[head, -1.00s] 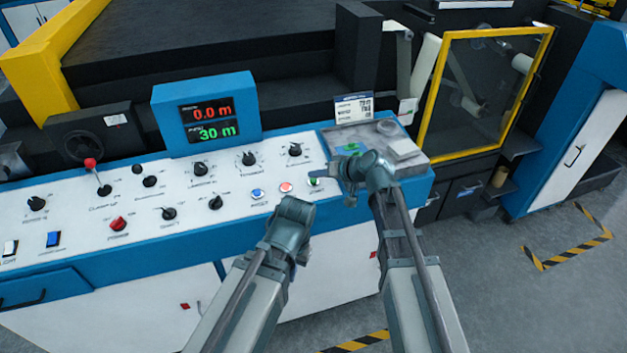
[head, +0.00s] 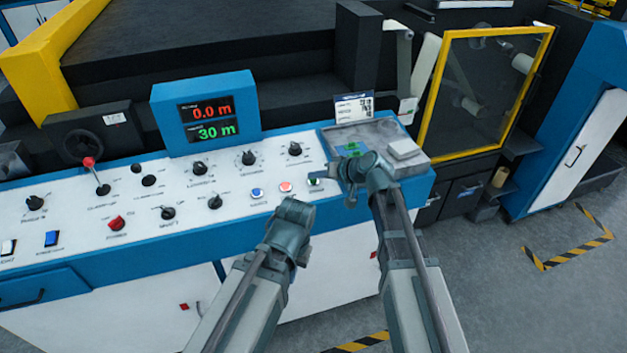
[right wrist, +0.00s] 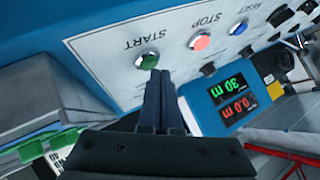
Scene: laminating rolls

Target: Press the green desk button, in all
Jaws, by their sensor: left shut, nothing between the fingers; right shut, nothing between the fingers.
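The green button (right wrist: 148,60), labelled START, is on the white sloped panel. In the head view it is a small green spot (head: 314,182), partly covered by my right gripper's fingers. My right gripper (head: 320,176) is shut and empty, its fingers pointing left at the button. In the right wrist view the shut fingertips (right wrist: 159,74) overlap the button's lower edge; I cannot tell whether they touch it. My left gripper (head: 296,206) is shut and empty, low in front of the panel's front edge, its fingertips mostly hidden.
A red STOP button (right wrist: 201,42) and a blue RESET button (right wrist: 238,27) sit beside the green one. Several knobs (head: 214,202) cover the panel. A display (head: 208,121) reads 0.0 m and 30 m. A grey tray (head: 415,168) with small items lies right of the buttons.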

